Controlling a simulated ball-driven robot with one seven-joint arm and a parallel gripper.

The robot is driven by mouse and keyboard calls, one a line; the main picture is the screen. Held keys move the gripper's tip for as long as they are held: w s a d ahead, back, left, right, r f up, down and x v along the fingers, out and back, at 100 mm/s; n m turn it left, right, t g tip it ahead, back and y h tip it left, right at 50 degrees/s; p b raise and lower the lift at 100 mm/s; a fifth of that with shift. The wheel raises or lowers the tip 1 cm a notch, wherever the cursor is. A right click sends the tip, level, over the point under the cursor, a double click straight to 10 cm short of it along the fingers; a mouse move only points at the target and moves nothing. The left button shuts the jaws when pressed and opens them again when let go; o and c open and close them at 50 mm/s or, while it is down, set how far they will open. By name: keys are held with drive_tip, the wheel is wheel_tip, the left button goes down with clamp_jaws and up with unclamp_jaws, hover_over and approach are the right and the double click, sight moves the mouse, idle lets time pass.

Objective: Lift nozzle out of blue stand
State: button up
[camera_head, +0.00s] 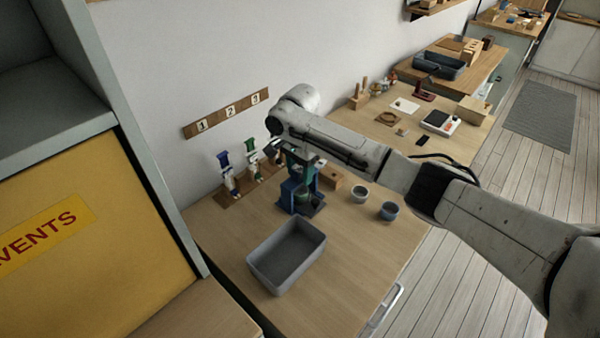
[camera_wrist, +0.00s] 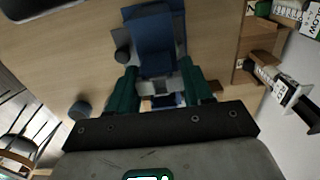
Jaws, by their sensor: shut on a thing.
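The blue stand (camera_head: 289,192) stands on the wooden table below the end of my arm, and its blue top shows in the wrist view (camera_wrist: 152,45). My gripper (camera_head: 302,160) points down at the stand. In the wrist view its two dark green fingers (camera_wrist: 160,92) flank a small grey piece, the nozzle (camera_wrist: 158,88), and are shut on it. The nozzle is at the stand; how deep it sits is hidden by the fingers and the stand. In the head view I cannot make out the nozzle clearly.
A grey bin (camera_head: 287,256) stands in front of the stand. Two small cups (camera_head: 389,211) (camera_head: 359,194) stand to its right. A wooden rack (camera_head: 232,198) with upright tools is at the left, below a numbered board (camera_head: 229,112). The table's front right is clear.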

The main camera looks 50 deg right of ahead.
drive_tip(key=shift+r+p, duration=3.65)
drive_tip(key=shift+p, duration=0.15)
